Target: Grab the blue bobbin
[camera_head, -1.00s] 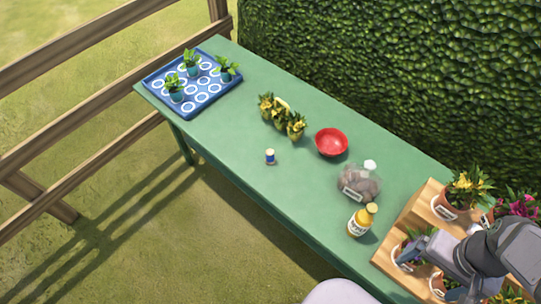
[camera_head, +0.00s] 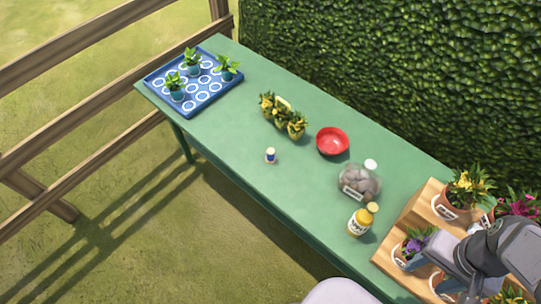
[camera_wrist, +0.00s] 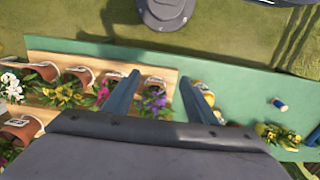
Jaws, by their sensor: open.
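The blue bobbin (camera_head: 270,155) stands on the green table, near its front edge, left of the red bowl. It is small, blue in the middle with pale ends. In the wrist view the blue bobbin (camera_wrist: 280,104) shows at the right, well away from the fingers. My gripper (camera_wrist: 158,92) is open, its two blue fingers spread with nothing held between them. In the wrist view a pot of purple flowers shows between the fingers, beyond them. In the head view my arm is at the lower right over the wooden flower stand, far from the bobbin.
Yellow flowers (camera_head: 283,118) in a small carrier, a red bowl (camera_head: 332,141), a jar of stones (camera_head: 360,182) and a yellow bottle (camera_head: 361,221) stand on the green table (camera_head: 225,148). A blue tray (camera_head: 216,101) with seedlings is at the far left. The wooden stand (camera_head: 394,268) holds several flowerpots.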

